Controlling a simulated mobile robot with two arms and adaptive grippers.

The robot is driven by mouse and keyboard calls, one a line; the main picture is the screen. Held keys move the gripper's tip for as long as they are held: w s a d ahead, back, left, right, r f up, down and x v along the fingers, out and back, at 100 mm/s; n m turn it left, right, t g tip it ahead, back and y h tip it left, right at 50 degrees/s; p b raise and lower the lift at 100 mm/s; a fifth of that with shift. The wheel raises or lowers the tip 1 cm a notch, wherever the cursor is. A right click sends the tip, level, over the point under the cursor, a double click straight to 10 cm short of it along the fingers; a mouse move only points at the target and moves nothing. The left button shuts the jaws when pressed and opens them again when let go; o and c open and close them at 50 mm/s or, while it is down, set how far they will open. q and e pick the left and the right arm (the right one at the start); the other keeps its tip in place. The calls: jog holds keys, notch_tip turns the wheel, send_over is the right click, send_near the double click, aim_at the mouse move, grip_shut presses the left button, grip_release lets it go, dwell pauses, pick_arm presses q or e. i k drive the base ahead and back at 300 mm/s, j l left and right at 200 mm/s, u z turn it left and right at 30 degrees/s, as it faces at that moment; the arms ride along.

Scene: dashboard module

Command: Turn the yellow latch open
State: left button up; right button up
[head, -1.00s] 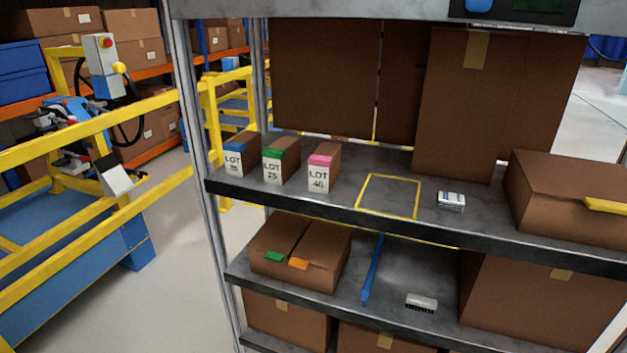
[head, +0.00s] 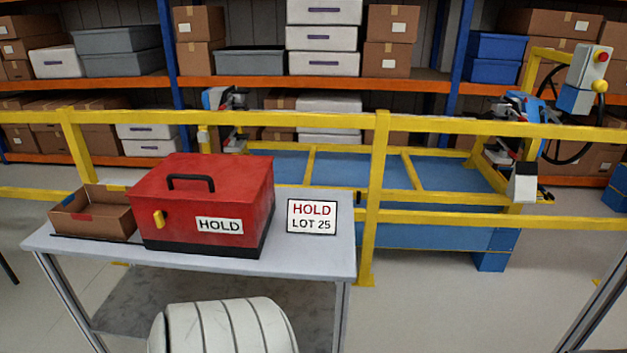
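A yellow latch (head: 159,218) sits on the front left part of a red box (head: 205,200) in the head view. The latch appears upright, as a short vertical piece. The red box has a black handle on its closed lid and a white HOLD label on its front. It stands on a light grey table (head: 310,258). Neither of my grippers shows in the head view, so nothing is seen touching the latch.
An open brown carton (head: 95,212) stands left of the red box. A HOLD LOT 25 sign (head: 311,217) is at the table's right. A ribbed white object (head: 222,328) is in front, low down. Yellow railings (head: 375,200) run behind the table.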

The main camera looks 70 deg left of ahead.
aim_at(159, 216)
jog(key=i+l+u, duration=0.15)
jog(key=u, duration=0.15)
jog(key=i+l+u, duration=0.3)
jog(key=u, duration=2.45)
jog(key=i+j, duration=0.05)
